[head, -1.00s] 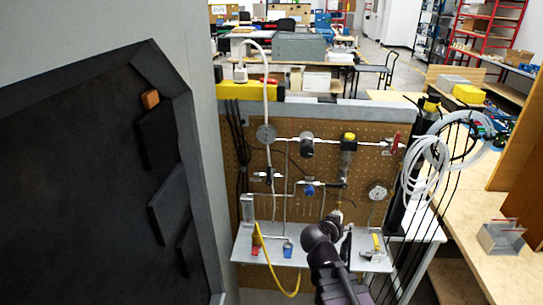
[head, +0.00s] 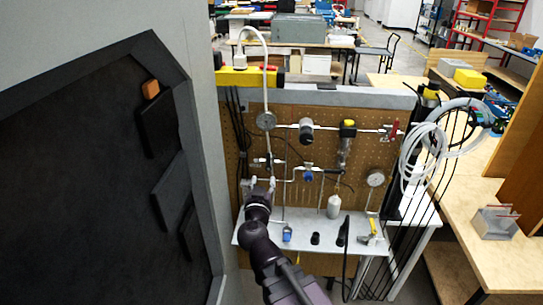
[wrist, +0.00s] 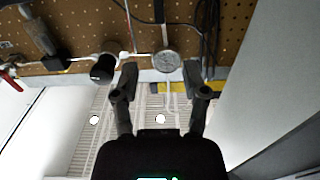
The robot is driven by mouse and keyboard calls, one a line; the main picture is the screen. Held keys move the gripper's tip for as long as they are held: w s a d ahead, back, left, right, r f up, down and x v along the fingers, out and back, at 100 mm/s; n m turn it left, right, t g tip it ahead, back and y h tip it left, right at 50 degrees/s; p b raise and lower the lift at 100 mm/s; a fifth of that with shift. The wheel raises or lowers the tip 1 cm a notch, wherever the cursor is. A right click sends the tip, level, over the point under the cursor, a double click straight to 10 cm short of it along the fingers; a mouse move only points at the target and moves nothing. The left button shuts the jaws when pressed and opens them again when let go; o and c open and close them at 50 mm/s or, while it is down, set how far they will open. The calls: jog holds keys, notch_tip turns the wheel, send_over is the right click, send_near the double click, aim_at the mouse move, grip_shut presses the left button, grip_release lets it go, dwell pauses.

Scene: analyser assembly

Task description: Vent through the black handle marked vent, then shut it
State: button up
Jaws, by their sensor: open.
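A pegboard panel (head: 222,150) carries thin metal pipes and valves. A small black handle (head: 262,160) shows on the left pipework, just above my gripper (head: 259,184) in the head view. Another dark valve part (head: 336,171) is right of a blue knob (head: 309,176). No vent marking is legible, so I cannot tell which handle bears it. My gripper is open and empty, in front of the panel's left part. In the wrist view its fingers (wrist: 159,75) are apart, with a round gauge (wrist: 167,61) beyond them. My wrist hides part of the lower left pipework.
The gauge also shows in the head view (head: 266,121). A black knob (head: 306,131) and a yellow-topped part (head: 348,129) are on the upper pipe. A shelf (head: 372,246) juts out below. A dark-faced grey cabinet (head: 205,150) stands close left; coiled tubing (head: 425,155) hangs right.

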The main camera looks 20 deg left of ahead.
aim_at(269, 156)
jog(key=shift+w, duration=0.1)
jog(key=shift+x, duration=6.85)
jog(key=shift+d, duration=0.15)
